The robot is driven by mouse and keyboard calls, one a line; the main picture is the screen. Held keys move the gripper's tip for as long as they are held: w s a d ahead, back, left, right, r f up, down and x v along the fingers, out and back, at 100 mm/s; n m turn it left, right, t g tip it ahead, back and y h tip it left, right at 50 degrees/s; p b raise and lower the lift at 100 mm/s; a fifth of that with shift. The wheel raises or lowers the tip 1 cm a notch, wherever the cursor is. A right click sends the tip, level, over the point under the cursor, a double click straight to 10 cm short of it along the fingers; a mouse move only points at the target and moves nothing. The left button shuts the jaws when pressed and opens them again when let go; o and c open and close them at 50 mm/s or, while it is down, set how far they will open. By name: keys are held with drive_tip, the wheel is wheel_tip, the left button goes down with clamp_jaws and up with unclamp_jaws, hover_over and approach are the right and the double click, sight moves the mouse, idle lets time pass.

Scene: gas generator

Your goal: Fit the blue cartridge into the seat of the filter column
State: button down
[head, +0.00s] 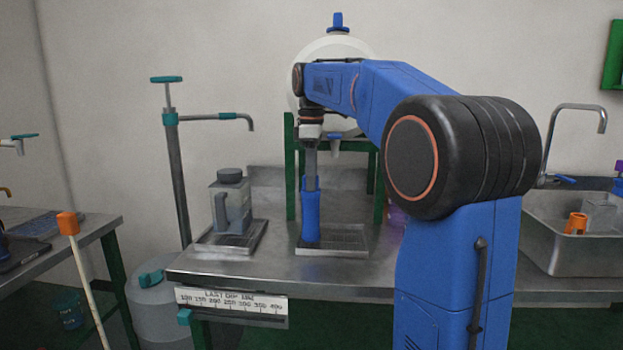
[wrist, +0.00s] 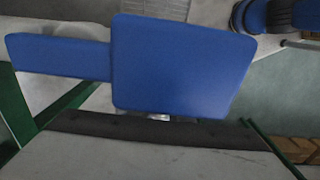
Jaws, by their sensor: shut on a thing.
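The blue cartridge (head: 311,218) is a tall, narrow blue piece, roughly upright, over the left side of a drip tray on the steel bench. My gripper (head: 311,184) points down and is shut on its upper end. I cannot tell whether its lower end touches the tray. In the wrist view a large blue block (wrist: 180,65) with a narrower bar to its left fills the middle; it looks like the cartridge close up. It hides the fingertips. I cannot make out the filter column or its seat; a round white tank (head: 340,48) stands behind my arm.
The drip tray (head: 350,240) is bare to the right of the cartridge. A green stand (head: 291,160) rises behind. A sink (head: 570,248) is at right.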

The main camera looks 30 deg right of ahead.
drive_tip(key=c, duration=1.6)
unclamp_jaws()
drive_tip(key=shift+f, duration=0.1)
wheel_tip(320, 180, up, 12)
drive_tip(key=shift+r, duration=0.15)
